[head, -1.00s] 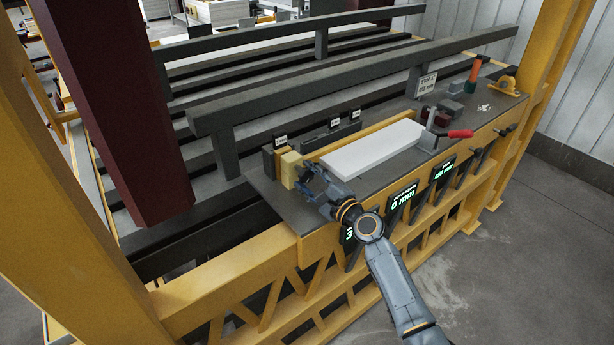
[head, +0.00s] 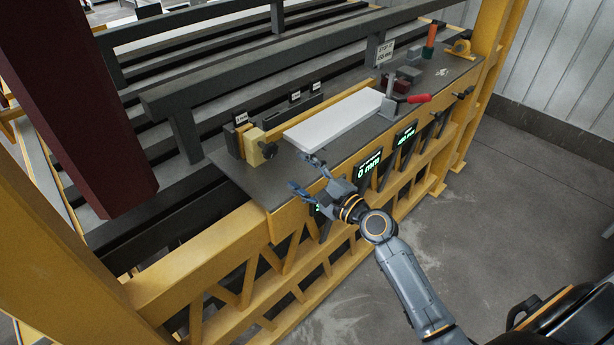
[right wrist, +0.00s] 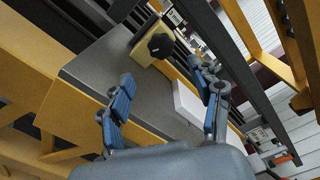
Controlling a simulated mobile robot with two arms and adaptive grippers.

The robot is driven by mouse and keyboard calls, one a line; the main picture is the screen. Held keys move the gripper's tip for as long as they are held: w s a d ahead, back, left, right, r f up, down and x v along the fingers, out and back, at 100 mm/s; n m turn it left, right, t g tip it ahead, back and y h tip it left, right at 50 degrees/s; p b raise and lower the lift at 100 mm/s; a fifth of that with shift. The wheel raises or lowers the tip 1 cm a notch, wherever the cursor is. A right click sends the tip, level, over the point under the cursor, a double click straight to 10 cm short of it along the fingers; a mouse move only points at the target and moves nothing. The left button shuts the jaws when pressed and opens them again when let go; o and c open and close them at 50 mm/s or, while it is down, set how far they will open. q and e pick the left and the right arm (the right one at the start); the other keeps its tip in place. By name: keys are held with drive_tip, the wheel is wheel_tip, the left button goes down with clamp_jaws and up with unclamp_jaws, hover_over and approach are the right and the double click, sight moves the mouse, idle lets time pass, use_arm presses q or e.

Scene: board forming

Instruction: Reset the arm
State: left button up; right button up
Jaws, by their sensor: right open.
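My right gripper (head: 304,174) is open and empty near the front edge of the grey work plate (head: 236,176). In the right wrist view its two blue-padded fingers (right wrist: 168,98) stand wide apart, with nothing between them. A yellow stop block (head: 254,146) with a dark knob (head: 268,149) sits on the plate, beyond the fingers and apart from them. A white board (head: 334,118) lies flat on the plate to the right of the block. My left gripper does not show.
Green-lit displays (head: 368,167) hang on the yellow frame's front, close to my right wrist. A dark red beam (head: 80,110) hangs at the left. The floor (head: 490,215) at right is clear.

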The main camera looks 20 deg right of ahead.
drive_tip(key=shift+v, duration=0.9)
wheel_tip(320, 180, down, 22)
drive_tip(key=s+n+g+h+b, duration=0.2)
drive_tip(key=s+n+g+h, duration=0.1)
drive_tip(key=g, duration=0.1)
drive_tip(key=s+f+n+g+b, duration=0.15)
drive_tip(key=s+f, duration=0.25)
drive_tip(key=f, duration=0.4)
drive_tip(key=s+f+n+g+h+b, duration=0.1)
drive_tip(key=s+f+n+g, duration=0.2)
drive_tip(key=f, duration=0.4)
drive_tip(key=s+f+n+b, duration=0.1)
drive_tip(key=s+f+n, duration=0.1)
drive_tip(key=s+f, duration=0.45)
drive_tip(key=s+f+n+g+b, duration=0.1)
drive_tip(key=s+f+n+g, duration=0.1)
drive_tip(key=s+f+n, duration=0.2)
drive_tip(key=s+f+n+g+h+b, duration=0.1)
drive_tip(key=s+f+n+g, duration=0.2)
drive_tip(key=s+f, duration=0.8)
drive_tip(key=s+f+n+g+h+b, duration=0.1)
drive_tip(key=s+f+n, duration=0.4)
drive_tip(key=s, duration=1.2)
wheel_tip(320, 180, down, 2)
drive_tip(key=shift+a+f+g, duration=0.15)
drive_tip(key=shift+a+g, duration=0.2)
drive_tip(key=shift+g, duration=0.4)
drive_tip(key=shift+n, duration=0.25)
